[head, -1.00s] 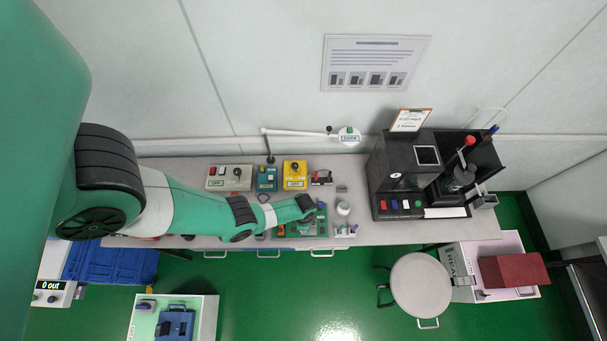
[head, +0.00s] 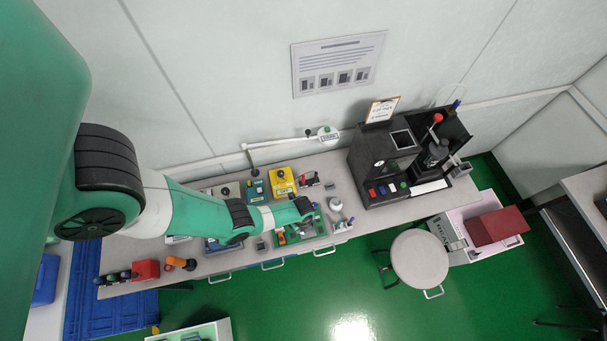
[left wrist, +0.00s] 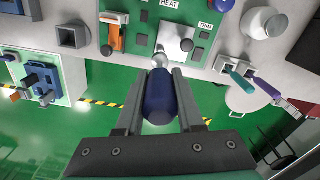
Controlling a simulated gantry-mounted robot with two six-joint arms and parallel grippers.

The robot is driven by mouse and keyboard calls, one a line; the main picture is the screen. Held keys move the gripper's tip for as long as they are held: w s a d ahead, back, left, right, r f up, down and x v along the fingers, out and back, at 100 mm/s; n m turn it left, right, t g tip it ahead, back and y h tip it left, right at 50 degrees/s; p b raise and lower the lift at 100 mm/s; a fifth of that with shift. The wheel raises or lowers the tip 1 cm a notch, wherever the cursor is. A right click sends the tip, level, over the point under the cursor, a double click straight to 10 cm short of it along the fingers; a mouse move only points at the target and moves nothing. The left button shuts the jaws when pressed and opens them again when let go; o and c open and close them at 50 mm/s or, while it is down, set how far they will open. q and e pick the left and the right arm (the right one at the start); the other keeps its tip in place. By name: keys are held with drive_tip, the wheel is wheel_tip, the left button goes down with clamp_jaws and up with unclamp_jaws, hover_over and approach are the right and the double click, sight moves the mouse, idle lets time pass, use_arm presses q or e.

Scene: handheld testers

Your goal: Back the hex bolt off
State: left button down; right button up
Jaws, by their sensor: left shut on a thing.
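My left gripper (left wrist: 160,108) is shut on a tool with a dark blue handle (left wrist: 161,94). The tool's silvery end (left wrist: 160,60) points at the near edge of the green tester board (left wrist: 138,38); I cannot tell whether it touches. The board carries a silvery plate (left wrist: 176,34) with a round dark knob or head, and an orange-handled part (left wrist: 117,38). I cannot clearly make out the hex bolt. In the head view my left gripper (head: 304,206) is over the board (head: 322,224) and hides part of it. My right gripper is in neither view.
A rack holds teal and purple handles (left wrist: 240,82) right of the board. A white container (left wrist: 258,22) stands beyond it. A dark square socket (left wrist: 73,36) sits left. A yellow box (head: 282,180) and a black machine (head: 385,165) stand on the bench.

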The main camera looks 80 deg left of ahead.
use_arm(q)
drive_tip(key=shift+r, duration=0.3)
drive_tip(key=shift+w+d+f, duration=0.1)
drive_tip(key=shift+w+d, duration=0.05)
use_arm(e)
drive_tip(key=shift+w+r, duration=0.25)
use_arm(q)
drive_tip(key=shift+f+b, duration=2.2)
drive_tip(key=shift+b, duration=0.05)
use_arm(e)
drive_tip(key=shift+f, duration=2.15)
use_arm(q)
drive_tip(key=shift+f+b, duration=1)
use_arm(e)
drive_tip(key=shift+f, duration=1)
